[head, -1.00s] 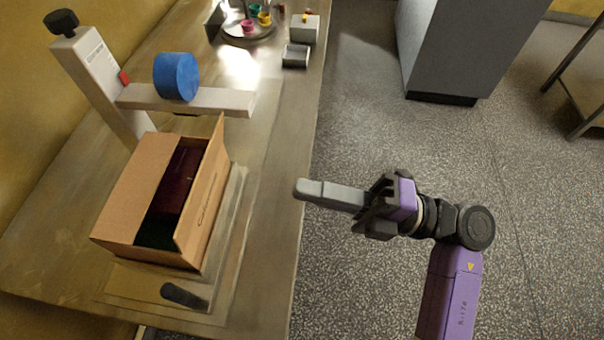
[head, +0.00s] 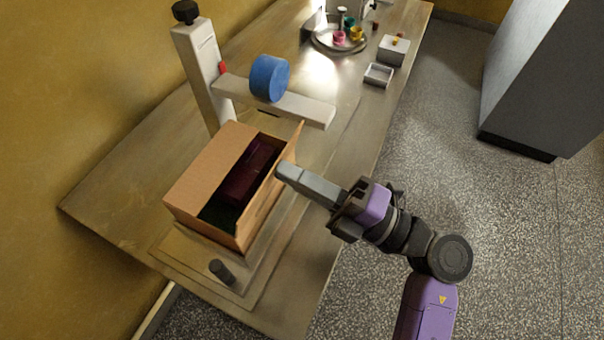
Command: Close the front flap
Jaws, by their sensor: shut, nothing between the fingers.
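A brown cardboard carton (head: 243,244) stands on a board on the table. Its left flap (head: 212,168) lies flat over the left part of the top. The front flap (head: 256,206), on the side nearest my arm, stands up along the right edge, leaving a gap. Through the gap a dark red item (head: 250,172) and something dark green show inside. My gripper (head: 282,172) is shut and empty. Its fingertips reach the outer side of the front flap near its upper edge and hide part of it. I cannot tell whether they touch it.
A white stand (head: 197,75) with a blue roll (head: 269,78) on its arm rises behind the carton. A black knob (head: 221,271) is on the board in front. A round tray (head: 318,42), a white box (head: 393,51) and a small open tray (head: 378,75) sit farther back.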

